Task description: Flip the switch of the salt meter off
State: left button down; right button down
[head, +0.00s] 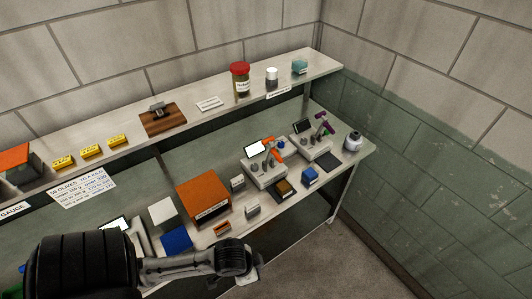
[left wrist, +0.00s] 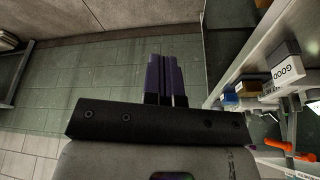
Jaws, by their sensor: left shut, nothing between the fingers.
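Two small bench meters stand at the right of the lower counter in the head view. The nearer meter (head: 262,170) has a lit white screen and an orange handle. The farther meter (head: 318,150) has a dark screen and a purple handle. I cannot read which is the salt meter, and switch positions are too small to tell. My left gripper (head: 252,277) is in front of the counter edge, apart from both meters. In the left wrist view its dark fingers (left wrist: 166,78) are shut with nothing between them. An orange handle (left wrist: 288,149) shows at the right there. My right gripper is not in view.
An orange-topped box (head: 203,199), small blocks and a blue box (head: 310,176) crowd the counter. A white jar (head: 353,140) stands at its right end. The upper shelf (head: 225,108) overhangs behind. In the left wrist view a "GOOD" block (left wrist: 286,68) is near. The floor (head: 330,260) in front is clear.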

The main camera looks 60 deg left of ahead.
pick_arm(q)
jog(key=s+d+r, duration=0.3)
jog(key=s+d, duration=0.1)
jog(key=d, duration=0.1)
jog(key=shift+d+n, duration=0.2)
jog(key=shift+n, duration=0.1)
jog(key=shift+a, duration=0.15)
